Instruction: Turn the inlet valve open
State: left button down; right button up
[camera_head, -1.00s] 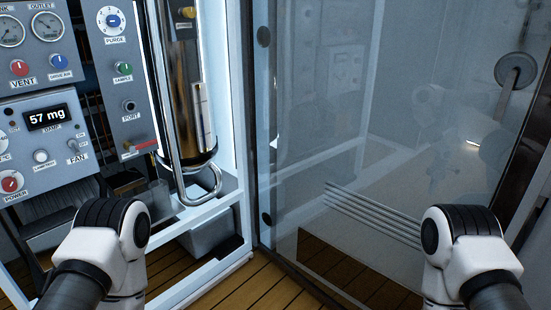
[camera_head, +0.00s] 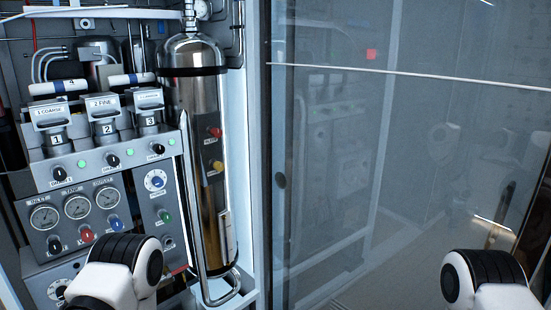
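The panel's lower face (camera_head: 93,190) carries several round gauges in a row, with a black knob (camera_head: 55,243), a red knob (camera_head: 86,235) and a blue knob (camera_head: 115,222) below them. The small labels are too blurred to tell which knob is the inlet valve. A green knob (camera_head: 164,216) and a round blue-and-white dial (camera_head: 155,181) sit to the right. Only upper links of my two arms show at the bottom; both grippers are out of view.
Numbered canister units 1, 2 (camera_head: 108,128) and 3 stand above a ledge with black knobs and green lights. A bent metal pipe (camera_head: 202,230) runs in front of the cylinder. A large glass door (camera_head: 400,170) fills the right. My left arm hides part of the lower panel.

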aim_at(55, 247)
jog(key=u, duration=1.5)
jog(key=z, duration=0.3)
